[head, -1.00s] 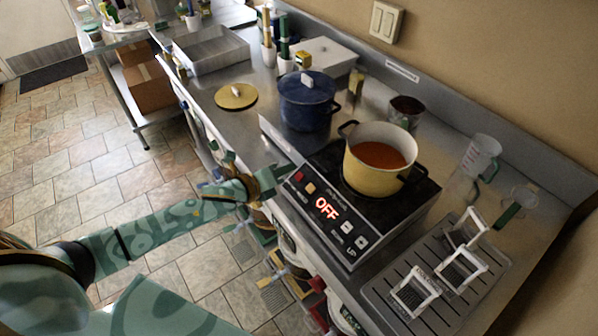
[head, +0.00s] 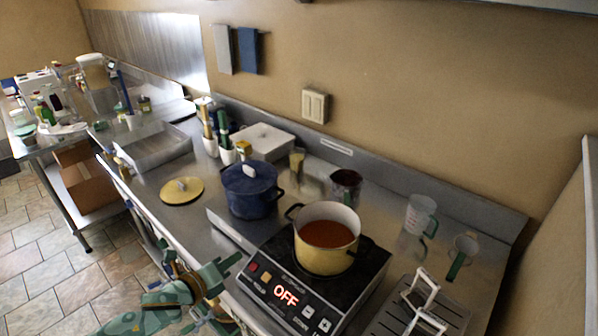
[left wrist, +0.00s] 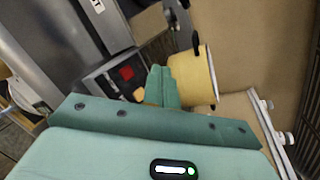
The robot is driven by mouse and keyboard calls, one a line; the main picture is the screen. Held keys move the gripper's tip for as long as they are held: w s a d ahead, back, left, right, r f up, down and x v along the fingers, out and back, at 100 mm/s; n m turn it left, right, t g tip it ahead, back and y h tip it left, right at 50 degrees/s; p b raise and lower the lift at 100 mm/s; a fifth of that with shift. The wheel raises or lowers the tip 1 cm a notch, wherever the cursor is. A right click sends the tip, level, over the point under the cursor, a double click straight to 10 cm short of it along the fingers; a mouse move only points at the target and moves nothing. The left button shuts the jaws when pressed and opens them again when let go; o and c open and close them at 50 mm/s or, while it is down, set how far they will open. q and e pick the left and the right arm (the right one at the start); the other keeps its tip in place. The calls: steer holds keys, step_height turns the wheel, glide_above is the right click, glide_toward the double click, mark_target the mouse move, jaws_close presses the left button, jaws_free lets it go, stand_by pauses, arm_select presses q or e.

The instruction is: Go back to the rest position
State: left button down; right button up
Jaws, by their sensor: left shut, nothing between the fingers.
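My left gripper (head: 226,270) is shut and empty, held in front of the counter edge at the left of the induction cooktop (head: 262,284). In the left wrist view its closed green fingers (left wrist: 163,86) show in the middle, with the yellow pot (left wrist: 192,78) beyond them. In the head view the yellow pot (head: 325,262) stands on the cooktop with reddish-brown liquid in it; the display reads OFF. I do not see my right gripper.
A lidded blue pot (head: 250,190), a yellow lid (head: 182,190) and a metal tray (head: 150,150) are on the counter left of the cooktop. A measuring jug (head: 420,214) and a drain rack (head: 385,322) are at the right. Tiled floor (head: 60,250) is clear at the left.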

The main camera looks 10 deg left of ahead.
arm_select(q)
steer(key=s+a+f+n+g+y+b, duration=0.1)
steer(key=s+a+f+n+g+y, duration=0.1)
steer(key=s+a+f+n, duration=0.5)
steer(key=f+n+g+y+b, duration=0.15)
steer(key=f+n, duration=0.35)
steer(key=f, duration=0.5)
steer(key=s+a+f+n+g+y+b, duration=0.1)
steer(key=s+a+f+n+g+y, duration=0.2)
steer(key=f+n, duration=0.45)
steer(key=s+d+f+n+g+b, duration=0.2)
steer(key=s+f+n+g+b, duration=0.3)
steer(key=s+f, duration=1.5)
steer(key=s+d+f+n+g, duration=0.1)
steer(key=s+d, duration=0.3)
steer(key=s, duration=0.4)
steer(key=s+d+f+n, duration=0.1)
steer(key=s+d, duration=0.3)
steer(key=s, duration=0.5)
steer(key=shift+d+f+g+h, duration=0.35)
steer(key=shift+f+h, duration=0.1)
steer(key=shift+f, duration=0.25)
